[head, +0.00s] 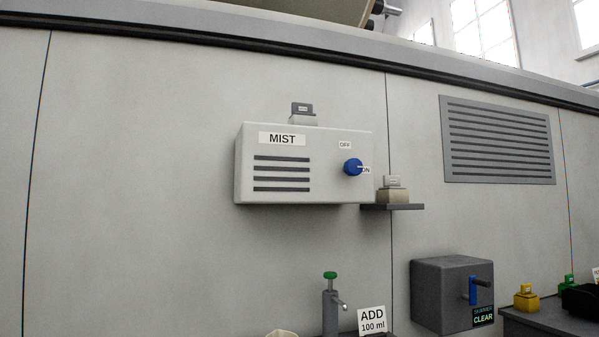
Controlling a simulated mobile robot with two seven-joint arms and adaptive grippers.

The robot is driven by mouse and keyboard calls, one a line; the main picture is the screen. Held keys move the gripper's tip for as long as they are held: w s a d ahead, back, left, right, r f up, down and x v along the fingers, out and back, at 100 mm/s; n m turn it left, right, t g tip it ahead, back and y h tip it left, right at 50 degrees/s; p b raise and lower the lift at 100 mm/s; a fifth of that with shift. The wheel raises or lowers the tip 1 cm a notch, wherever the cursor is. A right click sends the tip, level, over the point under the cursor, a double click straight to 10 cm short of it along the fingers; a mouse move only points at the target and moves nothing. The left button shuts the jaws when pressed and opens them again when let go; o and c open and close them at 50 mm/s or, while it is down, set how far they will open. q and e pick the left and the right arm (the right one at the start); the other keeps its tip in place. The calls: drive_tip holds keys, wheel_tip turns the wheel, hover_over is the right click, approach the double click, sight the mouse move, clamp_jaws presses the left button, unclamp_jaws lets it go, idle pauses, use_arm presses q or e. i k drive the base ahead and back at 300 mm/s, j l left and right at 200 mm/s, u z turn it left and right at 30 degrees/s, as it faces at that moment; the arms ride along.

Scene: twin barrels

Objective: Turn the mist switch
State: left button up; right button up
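The white mist box (250,165) is on the grey wall near the middle of the head view, with a MIST label and dark slots. The mist switch is a round blue knob (352,167) on the right part of its front. An OFF label (345,145) is above the knob, and an ON label (366,170) is at its right, partly covered by the knob. A pale mark at the knob's right edge seems to point towards ON. Neither of my grippers is in view.
A small shelf (411,207) beside the box bears a pale block. Below are a green-topped tap (330,300), an ADD 100 ml sign (372,320) and a dark grey box with a blue handle (430,300). A vent (497,182) is at right. The wall left of the box is clear.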

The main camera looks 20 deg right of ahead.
sight(353, 167)
drive_tip(key=l+z, duration=0.25)
drive_tip(key=z, duration=0.15)
drive_tip(key=l+z, duration=0.55)
drive_tip(key=z, duration=0.2)
